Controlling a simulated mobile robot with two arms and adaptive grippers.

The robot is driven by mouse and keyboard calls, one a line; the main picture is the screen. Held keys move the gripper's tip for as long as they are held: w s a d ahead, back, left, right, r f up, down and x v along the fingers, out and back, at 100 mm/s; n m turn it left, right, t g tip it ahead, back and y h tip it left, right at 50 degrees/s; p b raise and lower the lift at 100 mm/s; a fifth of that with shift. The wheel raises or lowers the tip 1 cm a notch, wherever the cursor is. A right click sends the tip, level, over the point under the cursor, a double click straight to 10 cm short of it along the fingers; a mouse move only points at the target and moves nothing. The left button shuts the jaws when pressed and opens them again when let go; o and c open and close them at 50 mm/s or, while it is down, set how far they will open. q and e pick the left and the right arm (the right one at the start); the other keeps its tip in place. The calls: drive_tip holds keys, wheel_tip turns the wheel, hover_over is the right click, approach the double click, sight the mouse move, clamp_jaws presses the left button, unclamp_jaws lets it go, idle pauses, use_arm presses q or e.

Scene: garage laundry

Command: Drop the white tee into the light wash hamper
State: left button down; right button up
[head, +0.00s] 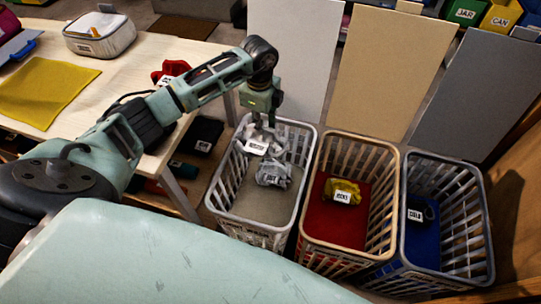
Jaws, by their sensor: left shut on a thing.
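The white tee (265,140) is a crumpled pale bundle with a white label. My left gripper (259,124) points down and is shut on it, hiding its top. The tee hangs over the far part of the leftmost hamper (224,213), a white slatted basket with a grey bottom, which I take for the light wash hamper. I cannot tell exactly how far the tee is below the rim. Another crumpled grey-white piece with a label (272,174) shows in this hamper, below the tee. My right gripper is not in view.
A tan hamper (315,240) with a red bottom holds a yellow bundle (342,191). A grey hamper (478,225) with a blue bottom holds a dark bundle (420,211). Upright panels stand behind them. A wooden table (130,75) at left carries a yellow cloth (45,90) and a red item (172,71).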

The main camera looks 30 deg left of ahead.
sight(260, 137)
use_arm(q)
drive_tip(key=shift+a+f+n, duration=0.3)
drive_tip(key=shift+f+n, duration=0.15)
drive_tip(key=shift+n, duration=0.35)
drive_tip(key=shift+f, duration=0.2)
wheel_tip(260, 137, down, 6)
drive_tip(key=b, duration=0.5)
drive_tip(key=shift+r+b, duration=0.2)
drive_tip(key=shift+b, duration=0.1)
drive_tip(key=c, duration=1.6)
unclamp_jaws()
